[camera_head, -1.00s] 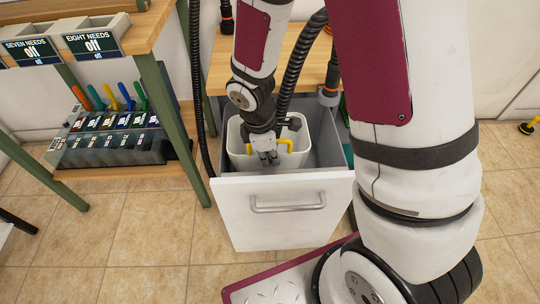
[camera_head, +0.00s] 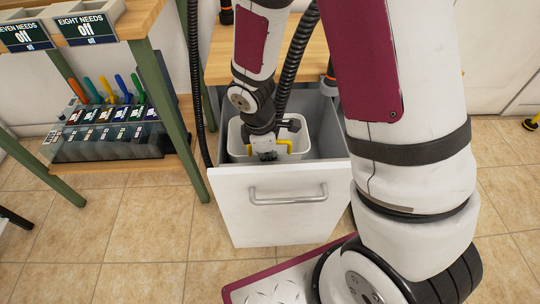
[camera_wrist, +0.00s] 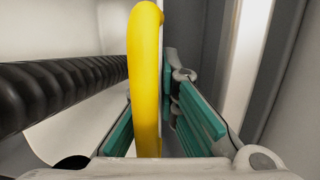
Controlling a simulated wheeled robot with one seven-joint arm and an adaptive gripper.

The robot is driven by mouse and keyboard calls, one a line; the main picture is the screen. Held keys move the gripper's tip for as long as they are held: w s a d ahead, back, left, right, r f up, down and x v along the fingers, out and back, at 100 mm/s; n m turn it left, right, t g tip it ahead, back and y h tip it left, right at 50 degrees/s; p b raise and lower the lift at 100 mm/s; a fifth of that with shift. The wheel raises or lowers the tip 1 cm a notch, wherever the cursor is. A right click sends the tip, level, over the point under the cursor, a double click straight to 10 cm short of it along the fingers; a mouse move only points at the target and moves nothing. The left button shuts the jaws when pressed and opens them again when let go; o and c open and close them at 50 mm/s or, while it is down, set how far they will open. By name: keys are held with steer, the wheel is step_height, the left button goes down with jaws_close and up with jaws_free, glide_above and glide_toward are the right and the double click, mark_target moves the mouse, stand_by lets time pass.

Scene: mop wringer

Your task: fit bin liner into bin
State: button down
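A light grey open tub with a yellow handle, apparently the bin liner (camera_head: 236,132), sits inside a pulled-out white-fronted bin drawer (camera_head: 240,205) with grey inner walls (camera_head: 327,125). My gripper (camera_head: 266,155) reaches down over the tub at its yellow handle (camera_head: 285,146). In the wrist view the yellow handle (camera_wrist: 146,80) runs between my teal-padded fingers (camera_wrist: 165,110), which look shut on it; the fingertips are partly hidden behind it. The drawer front hides the tub's lower part, so I cannot tell whether it is fully seated.
A wooden counter (camera_head: 295,50) stands behind the drawer, close to my arm. At left a green-legged table (camera_head: 165,110) has a lower shelf with a rack of colored-handled tools (camera_head: 110,130). The tiled floor (camera_head: 145,220) at front left is clear.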

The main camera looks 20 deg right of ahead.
steer(key=c, duration=1.7)
jaws_free()
steer(key=shift+r, duration=0.1)
